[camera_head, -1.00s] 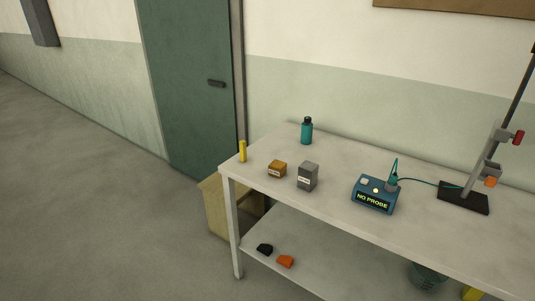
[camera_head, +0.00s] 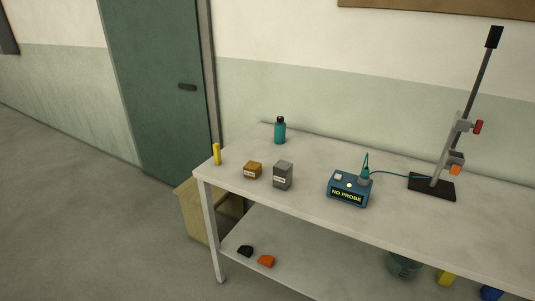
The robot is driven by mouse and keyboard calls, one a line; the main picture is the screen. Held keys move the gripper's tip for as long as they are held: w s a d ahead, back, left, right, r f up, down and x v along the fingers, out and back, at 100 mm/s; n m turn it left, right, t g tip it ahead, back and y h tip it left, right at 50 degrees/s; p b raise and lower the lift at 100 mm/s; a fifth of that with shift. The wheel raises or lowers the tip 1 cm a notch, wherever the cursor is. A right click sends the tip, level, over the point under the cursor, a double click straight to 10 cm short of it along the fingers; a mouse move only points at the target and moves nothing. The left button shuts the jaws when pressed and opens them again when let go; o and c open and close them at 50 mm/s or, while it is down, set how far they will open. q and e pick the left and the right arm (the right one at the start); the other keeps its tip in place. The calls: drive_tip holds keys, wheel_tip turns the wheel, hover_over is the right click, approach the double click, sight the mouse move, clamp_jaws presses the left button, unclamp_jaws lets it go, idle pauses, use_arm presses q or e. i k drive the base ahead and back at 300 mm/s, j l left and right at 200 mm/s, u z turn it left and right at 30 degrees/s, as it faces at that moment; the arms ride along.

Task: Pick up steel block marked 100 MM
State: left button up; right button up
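A grey steel block (camera_head: 283,176) stands upright on the white table (camera_head: 310,206), left of its middle. A small pale label is on its front face, too small to read for certain. A shorter brass-coloured block (camera_head: 253,170) with a similar label sits just to its left, a small gap apart. Neither of my grippers is in view.
On the table are a yellow cylinder (camera_head: 217,154), a teal bottle (camera_head: 279,131), a blue box reading NO PROBE (camera_head: 348,190) and a tall stand (camera_head: 432,187). The lower shelf (camera_head: 300,258) holds black and orange items. A wooden box (camera_head: 195,213) is beside the table.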

sight(282, 171)
drive_tip(key=i, duration=1.05)
drive_tip(key=i+l+u, duration=0.15)
drive_tip(key=i, duration=0.9)
